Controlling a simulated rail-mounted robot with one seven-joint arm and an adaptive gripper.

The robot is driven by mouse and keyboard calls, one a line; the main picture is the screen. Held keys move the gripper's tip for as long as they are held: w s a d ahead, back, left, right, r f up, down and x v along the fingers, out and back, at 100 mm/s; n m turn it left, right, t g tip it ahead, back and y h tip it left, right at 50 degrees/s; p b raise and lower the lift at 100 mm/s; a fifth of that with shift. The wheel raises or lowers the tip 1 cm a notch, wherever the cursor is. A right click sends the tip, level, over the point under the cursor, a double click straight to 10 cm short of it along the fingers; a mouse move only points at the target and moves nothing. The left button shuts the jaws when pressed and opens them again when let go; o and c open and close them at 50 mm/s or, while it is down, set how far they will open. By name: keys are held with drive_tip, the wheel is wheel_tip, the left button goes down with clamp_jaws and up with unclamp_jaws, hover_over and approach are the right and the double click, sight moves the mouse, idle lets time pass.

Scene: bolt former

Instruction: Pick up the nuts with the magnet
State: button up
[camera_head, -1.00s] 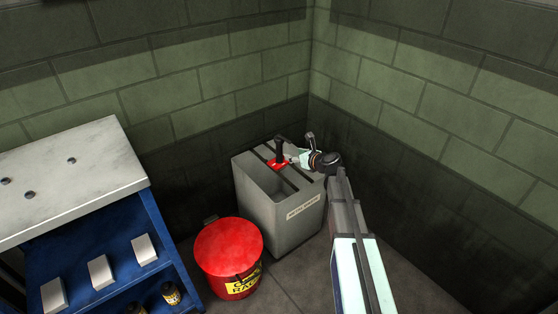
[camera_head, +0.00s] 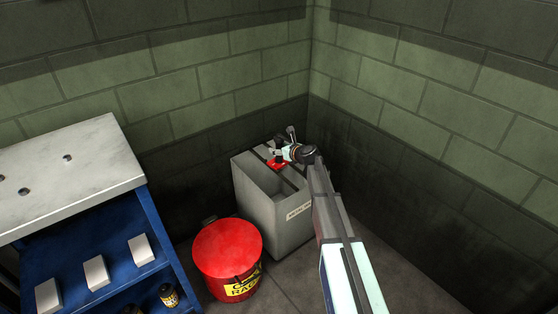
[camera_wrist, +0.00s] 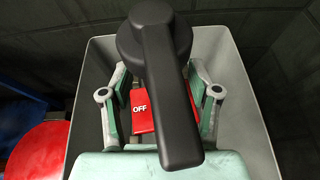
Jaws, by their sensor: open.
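The magnet shows in the wrist view as a black lever handle (camera_wrist: 166,80) over a red base marked OFF (camera_wrist: 141,110). In the head view its red base (camera_head: 277,165) sits on top of the grey bin, partly hidden by my gripper (camera_head: 284,152). In the wrist view my gripper (camera_wrist: 160,100) is open, with one finger on each side of the magnet. I cannot tell whether the fingers touch it. Small dark round spots, possibly nuts (camera_head: 67,157), lie on the light tabletop (camera_head: 100,165) at the left.
The grey bin (camera_head: 270,215) has an open top and stands in the wall corner. A red rag can (camera_head: 227,248) stands left of it. The blue shelf unit (camera_head: 160,245) under the tabletop holds pale boxes (camera_head: 97,272) and a small can (camera_head: 169,294).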

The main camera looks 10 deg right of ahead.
drive_tip(key=shift+w, duration=0.1)
drive_tip(key=shift+c, duration=0.4)
clamp_jaws()
drive_tip(key=shift+r, duration=0.1)
